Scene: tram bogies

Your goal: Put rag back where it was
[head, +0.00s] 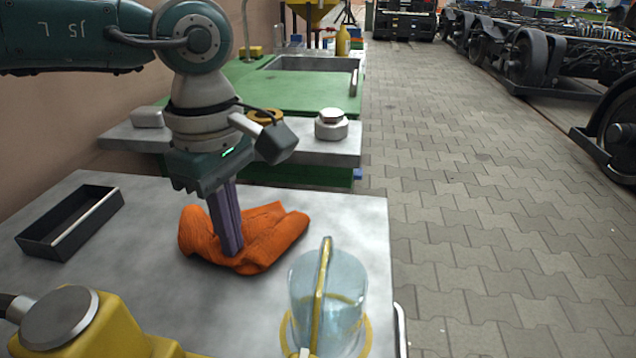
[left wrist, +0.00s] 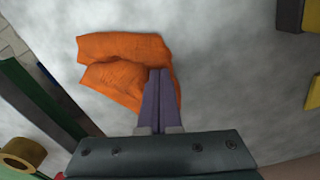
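The orange rag (head: 275,235) lies crumpled on the grey metal table top (head: 130,270), near its far middle. It also shows in the left wrist view (left wrist: 115,50), spread out beyond the fingers. My left gripper (head: 232,248) points down into the rag from above. Its two purple fingers are close together, with their tips in the folds of the cloth, and look shut on it; the pinched part is hidden. The fingers also show in the left wrist view (left wrist: 158,85). My right gripper is not in view.
A dark open tray (head: 70,222) lies on the left. A clear jug-like container with a yellow band (head: 328,300) stands at the right front. A yellow device (head: 95,330) fills the lower left corner. Behind are a lower metal shelf (head: 345,155) and a green bench with a sink (head: 310,75).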

